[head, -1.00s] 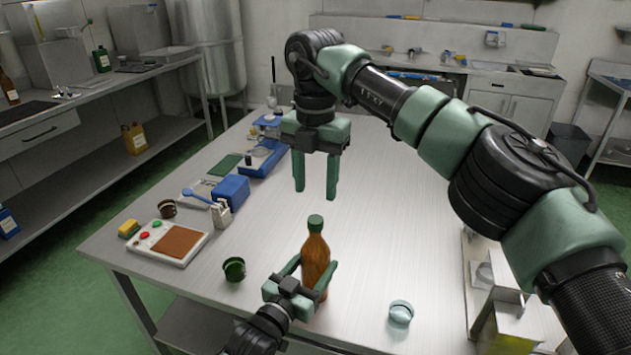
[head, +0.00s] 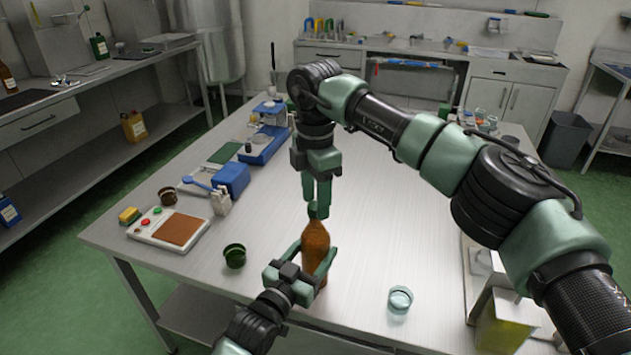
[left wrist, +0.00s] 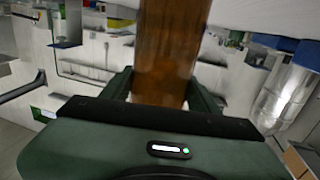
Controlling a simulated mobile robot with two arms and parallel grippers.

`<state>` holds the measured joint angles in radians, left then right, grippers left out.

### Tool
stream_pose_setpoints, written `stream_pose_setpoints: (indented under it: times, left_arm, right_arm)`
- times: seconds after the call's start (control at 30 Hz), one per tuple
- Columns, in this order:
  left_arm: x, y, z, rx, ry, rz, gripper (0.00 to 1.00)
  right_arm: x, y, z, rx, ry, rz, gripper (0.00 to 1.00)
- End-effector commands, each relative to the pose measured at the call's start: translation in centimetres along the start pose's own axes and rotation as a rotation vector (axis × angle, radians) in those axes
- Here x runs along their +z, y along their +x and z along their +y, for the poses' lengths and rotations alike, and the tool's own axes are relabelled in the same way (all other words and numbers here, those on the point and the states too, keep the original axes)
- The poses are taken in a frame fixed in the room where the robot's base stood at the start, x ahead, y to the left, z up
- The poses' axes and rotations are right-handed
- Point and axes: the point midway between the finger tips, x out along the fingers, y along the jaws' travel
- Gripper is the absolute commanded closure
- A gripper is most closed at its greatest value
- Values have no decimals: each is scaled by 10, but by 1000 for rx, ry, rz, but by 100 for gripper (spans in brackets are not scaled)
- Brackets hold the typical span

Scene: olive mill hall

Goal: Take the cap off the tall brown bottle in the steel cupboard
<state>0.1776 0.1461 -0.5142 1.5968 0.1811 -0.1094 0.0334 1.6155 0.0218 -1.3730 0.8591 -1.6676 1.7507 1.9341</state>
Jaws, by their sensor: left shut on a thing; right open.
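The tall brown bottle (head: 316,238) is upright over the steel table, not in a cupboard, with a dark green cap (head: 314,212) on its neck. My left gripper (head: 313,262) is shut on the bottle's body, one finger on each side. The left wrist view shows the brown body (left wrist: 168,55) between these fingers; the cap is out of that view. My right gripper (head: 317,201) points straight down at the cap from above. Its fingers are open and partly hide the cap; I cannot tell if they touch it.
A green cup (head: 235,256) stands left of the bottle, and a clear glass jar (head: 400,299) to its right. The table's middle behind the bottle is clear.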

Motion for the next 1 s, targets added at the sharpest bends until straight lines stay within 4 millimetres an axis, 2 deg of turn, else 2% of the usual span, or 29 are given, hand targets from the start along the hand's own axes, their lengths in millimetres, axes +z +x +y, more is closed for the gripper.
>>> stream_pose_setpoints:
  times: [0.13, 0.4, 0.43, 0.5, 0.6, 0.77, 0.83, 1.0]
  left_arm:
    - [-1, 0, 0, 0, 1, 2, 100]
    - [-1, 0, 0, 0, 1, 3, 100]
    - [-1, 0, 0, 0, 1, 3, 100]
    - [-1, 0, 0, 0, 1, 3, 100]
    - [-1, 0, 0, 0, 1, 3, 100]
    - [-2, 0, 0, 0, 1, 3, 100]
    - [-2, 0, 0, 0, 1, 3, 100]
    - [-2, 0, 0, 0, 1, 4, 100]
  right_arm:
    - [0, 9, 0, -1, -1, 0, 53]
    - [0, 10, 0, 0, -1, 0, 53]
    - [0, 10, 0, 0, -1, 0, 58]
    - [0, 10, 0, 0, -1, 0, 78]
    - [0, 10, 0, 0, -1, 0, 100]
    - [0, 10, 0, 1, -19, 0, 100]
    - [0, 10, 0, 1, -82, 0, 100]
    - [0, 9, 1, 2, -428, -1, 100]
